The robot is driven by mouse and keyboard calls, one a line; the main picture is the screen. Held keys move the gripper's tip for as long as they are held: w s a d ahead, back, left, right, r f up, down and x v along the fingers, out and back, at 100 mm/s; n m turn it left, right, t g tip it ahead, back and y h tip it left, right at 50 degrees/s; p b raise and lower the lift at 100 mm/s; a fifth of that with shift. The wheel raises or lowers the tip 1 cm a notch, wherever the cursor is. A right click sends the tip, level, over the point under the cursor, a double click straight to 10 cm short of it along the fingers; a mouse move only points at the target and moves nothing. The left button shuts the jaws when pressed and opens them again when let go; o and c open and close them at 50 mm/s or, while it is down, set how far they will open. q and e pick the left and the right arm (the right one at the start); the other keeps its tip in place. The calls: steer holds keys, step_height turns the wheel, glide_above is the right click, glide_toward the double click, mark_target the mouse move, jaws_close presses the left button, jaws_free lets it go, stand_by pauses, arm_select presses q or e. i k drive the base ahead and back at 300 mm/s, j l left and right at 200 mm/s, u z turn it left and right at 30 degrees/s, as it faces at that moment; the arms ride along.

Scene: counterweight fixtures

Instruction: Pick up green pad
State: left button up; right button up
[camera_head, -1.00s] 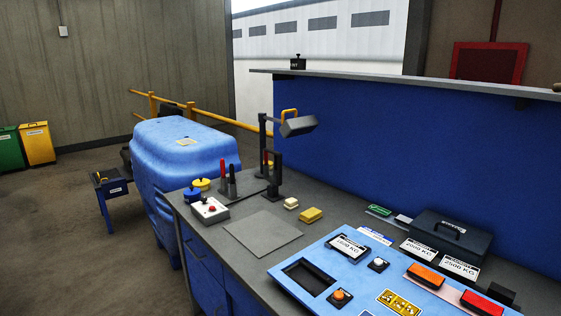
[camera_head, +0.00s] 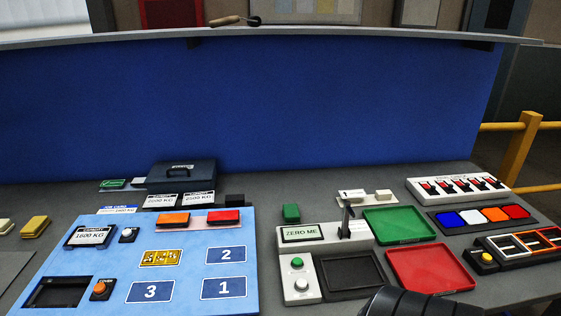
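Neither gripper's fingers show in the head view. A dark rounded part at the bottom edge, right of centre, seems to belong to my arm. Nothing is seen touching the green block.
A light blue panel (camera_head: 200,283) with orange and red blocks fills the bench's left. A dark toolbox (camera_head: 181,174) stands behind it. A black tray (camera_head: 350,272) lies by the red tray. Colour blocks and switches (camera_head: 458,186) are at the right. A blue wall closes the back.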

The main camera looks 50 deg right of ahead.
mark_target(290, 212)
steer(key=z, duration=1.8)
steer(key=l+u, duration=0.2)
steer(key=u, duration=0.3)
steer(key=k+l+u, duration=0.15)
steer(key=u, duration=0.3)
steer(key=k+l+u, duration=0.1)
steer(key=u, duration=0.4)
